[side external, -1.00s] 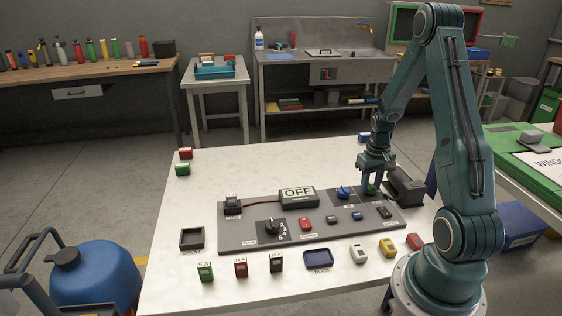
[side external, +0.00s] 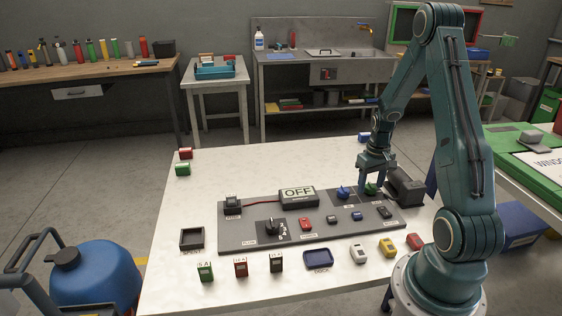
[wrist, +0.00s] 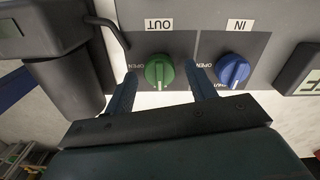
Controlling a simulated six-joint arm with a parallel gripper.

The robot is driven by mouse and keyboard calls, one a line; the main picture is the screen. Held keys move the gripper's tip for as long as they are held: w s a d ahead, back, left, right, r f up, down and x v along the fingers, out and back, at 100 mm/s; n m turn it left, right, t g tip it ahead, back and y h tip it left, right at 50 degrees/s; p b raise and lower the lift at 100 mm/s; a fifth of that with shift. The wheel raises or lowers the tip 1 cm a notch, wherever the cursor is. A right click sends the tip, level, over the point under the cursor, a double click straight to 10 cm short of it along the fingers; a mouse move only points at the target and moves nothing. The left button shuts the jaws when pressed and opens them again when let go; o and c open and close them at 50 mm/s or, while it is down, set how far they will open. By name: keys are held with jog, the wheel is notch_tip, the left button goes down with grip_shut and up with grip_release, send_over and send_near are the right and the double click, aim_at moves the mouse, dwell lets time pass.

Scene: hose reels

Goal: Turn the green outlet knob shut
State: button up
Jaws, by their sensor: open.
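The green outlet knob (wrist: 159,72) sits on the grey panel under the upside-down OUT label (wrist: 159,24) in the wrist view. Its raised ridge runs roughly up and down in that view, with a pale mark near the lower end. An OPEN label lies to its left; its other label is not readable. My gripper (wrist: 161,80) is open, with one blue finger on each side of the green knob. It points down over the knob in the side view (side external: 373,182). I cannot tell whether either finger touches the knob.
The blue IN knob (wrist: 233,71) stands close beside the right finger in the wrist view. A dark cylindrical part (wrist: 65,85) and a thin bent rod (wrist: 108,30) are on the left. The OFF display box (side external: 298,196) stands on the panel.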

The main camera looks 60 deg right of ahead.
aim_at(371, 184)
jog(key=shift+r, duration=0.1)
notch_tip(371, 184, up, 14)
dwell(0.7)
jog(key=w+a+r+n+t+h, duration=0.1)
jog(key=a+r+n, duration=0.1)
jog(key=a+r, duration=0.45)
jog(key=w+a+r+n+t, duration=0.1)
jog(key=w+a+r, duration=0.15)
jog(key=a, duration=0.75)
jog(key=s+a+r+n+t, duration=0.1)
jog(key=s+a+r, duration=0.1)
jog(key=s+a, duration=0.3)
jog(key=s+a+r+n+t+y, duration=0.1)
jog(key=s+a, duration=0.4)
jog(key=a, duration=0.5)
jog(key=shift+r+n+t, duration=0.55)
jog(key=shift+n+t, duration=0.25)
